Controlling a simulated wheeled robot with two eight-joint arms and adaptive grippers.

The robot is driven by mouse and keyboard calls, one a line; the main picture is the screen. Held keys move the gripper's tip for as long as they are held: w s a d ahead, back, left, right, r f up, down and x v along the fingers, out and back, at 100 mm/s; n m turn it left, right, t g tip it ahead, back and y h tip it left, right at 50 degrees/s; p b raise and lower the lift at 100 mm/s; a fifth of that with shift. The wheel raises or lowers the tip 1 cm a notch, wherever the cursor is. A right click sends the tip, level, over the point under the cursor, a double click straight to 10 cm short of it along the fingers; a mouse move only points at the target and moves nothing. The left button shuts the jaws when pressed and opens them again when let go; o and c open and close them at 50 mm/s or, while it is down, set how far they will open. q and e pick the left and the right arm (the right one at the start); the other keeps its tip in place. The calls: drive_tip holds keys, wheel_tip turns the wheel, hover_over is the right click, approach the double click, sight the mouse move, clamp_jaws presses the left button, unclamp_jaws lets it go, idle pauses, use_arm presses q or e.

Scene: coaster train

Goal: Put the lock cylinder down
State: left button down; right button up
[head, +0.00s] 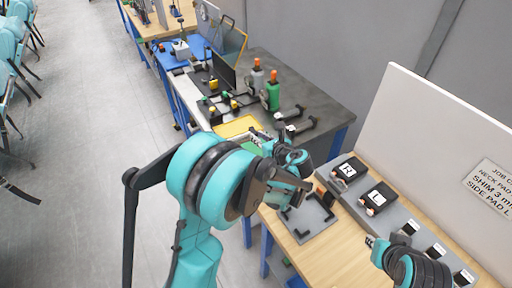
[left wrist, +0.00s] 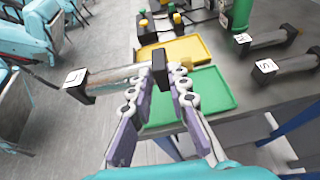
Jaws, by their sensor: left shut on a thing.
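My left gripper (left wrist: 155,92) is shut on the lock cylinder (left wrist: 115,77), a metallic grey rod with a black block at each end and a white label on its left end. It lies crosswise in the purple fingers, and in the picture it is in front of a yellow tray (left wrist: 190,48) and a green tray (left wrist: 212,90). I cannot tell its height above them. In the head view my left gripper (head: 284,150) is at the grey table's near end, with the cylinder mostly hidden. My right gripper (head: 374,243) is at the lower right, its fingers too small to read.
Two similar labelled cylinders (left wrist: 268,39) (left wrist: 287,65) lie to the right of the trays. The wooden bench (head: 335,255) holds a grey fixture (head: 305,220) and black labelled blocks (head: 376,197).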

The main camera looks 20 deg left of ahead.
sight(248, 135)
use_arm(q)
drive_tip(key=a, duration=0.4)
drive_tip(key=shift+s+r+n+g+y, duration=0.15)
drive_tip(key=shift+s+n+g+y, duration=0.15)
drive_tip(key=shift+s+n, duration=0.1)
drive_tip(key=w+d+b, duration=0.2)
drive_tip(key=w+d, duration=0.1)
drive_tip(key=d, duration=0.5)
drive_tip(key=w+d+b, duration=0.2)
drive_tip(key=w+d, duration=0.2)
drive_tip(key=d, duration=0.5)
drive_tip(key=w+a+f+b, duration=0.1)
drive_tip(key=a+f, duration=0.1)
drive_tip(key=a, duration=0.1)
drive_tip(key=a+f+b, duration=0.1)
drive_tip(key=a+f, duration=0.1)
drive_tip(key=a, duration=0.2)
drive_tip(key=w+a+f+b, duration=0.1)
drive_tip(key=a+f, duration=0.2)
drive_tip(key=a, duration=0.1)
drive_tip(key=shift+w, duration=0.3)
drive_tip(key=shift+f+g+b, duration=0.3)
drive_tip(key=shift+f+b, duration=0.8)
drive_tip(key=shift+f, duration=0.85)
drive_tip(key=shift+f, duration=0.1)
drive_tip(key=c, duration=1.5)
unclamp_jaws()
drive_tip(key=shift+o, duration=0.2)
drive_tip(key=shift+d, duration=0.1)
